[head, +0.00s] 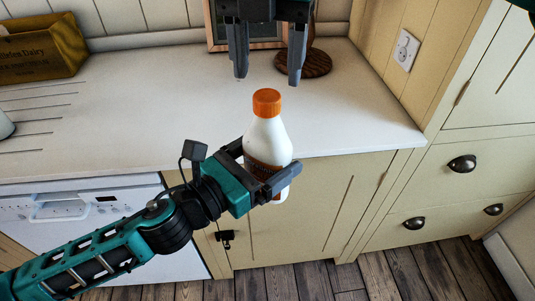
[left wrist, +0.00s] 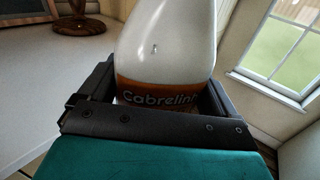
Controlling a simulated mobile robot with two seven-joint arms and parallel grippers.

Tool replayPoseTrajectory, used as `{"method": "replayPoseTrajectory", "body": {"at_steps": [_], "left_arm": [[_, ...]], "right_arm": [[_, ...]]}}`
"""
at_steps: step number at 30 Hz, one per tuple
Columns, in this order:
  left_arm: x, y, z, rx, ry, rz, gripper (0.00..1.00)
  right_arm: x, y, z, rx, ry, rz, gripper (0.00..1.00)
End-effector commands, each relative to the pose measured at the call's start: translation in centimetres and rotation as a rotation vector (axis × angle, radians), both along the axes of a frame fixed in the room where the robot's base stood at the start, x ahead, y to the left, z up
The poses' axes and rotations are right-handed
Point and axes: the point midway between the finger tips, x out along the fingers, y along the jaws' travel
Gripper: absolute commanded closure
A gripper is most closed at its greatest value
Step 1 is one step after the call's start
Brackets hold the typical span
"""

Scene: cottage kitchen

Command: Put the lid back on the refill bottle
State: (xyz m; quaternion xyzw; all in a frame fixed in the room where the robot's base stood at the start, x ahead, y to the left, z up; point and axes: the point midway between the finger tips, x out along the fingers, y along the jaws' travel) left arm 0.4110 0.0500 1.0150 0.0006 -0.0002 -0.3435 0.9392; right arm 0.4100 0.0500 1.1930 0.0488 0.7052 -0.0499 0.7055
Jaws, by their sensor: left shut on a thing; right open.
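The refill bottle (head: 267,140) is white with an orange label band and stands about upright in front of the counter edge. Its orange lid (head: 267,102) sits on top of the neck; I cannot tell how tightly. My left gripper (head: 275,178) is shut around the bottle's lower body. In the left wrist view the bottle (left wrist: 165,45) fills the space between the fingers, with the label "Cabrelin" showing; its top is out of that view. My right gripper (head: 268,75) is open and empty, fingers pointing down, above and behind the lid.
The white counter (head: 190,130) is mostly clear behind the bottle. A wooden box (head: 40,48) stands at the back left. A round wooden stand (head: 303,65) and a framed board (head: 262,43) are at the back, partly behind my right gripper. Drawers and a cabinet are at the right.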

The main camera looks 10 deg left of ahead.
Motion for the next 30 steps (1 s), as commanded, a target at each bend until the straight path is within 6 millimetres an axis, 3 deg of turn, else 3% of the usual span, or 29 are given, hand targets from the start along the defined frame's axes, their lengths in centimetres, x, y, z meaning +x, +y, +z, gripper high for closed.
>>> {"method": "replayPoseTrajectory", "body": {"at_steps": [9,20,30], "left_arm": [[0.0,0.0,0.1,-0.001,-0.002,-0.001,0.94],[0.0,0.0,0.1,-0.001,-0.002,-0.001,0.94],[0.0,0.0,0.1,-0.001,-0.002,0.0,0.94]], "right_arm": [[0.0,0.0,-4.1,0.0,0.0,-0.002,0.39],[0.0,0.0,-4.7,0.002,0.0,-0.002,0.39],[0.0,0.0,-4.7,0.001,0.0,-0.002,0.68]]}}
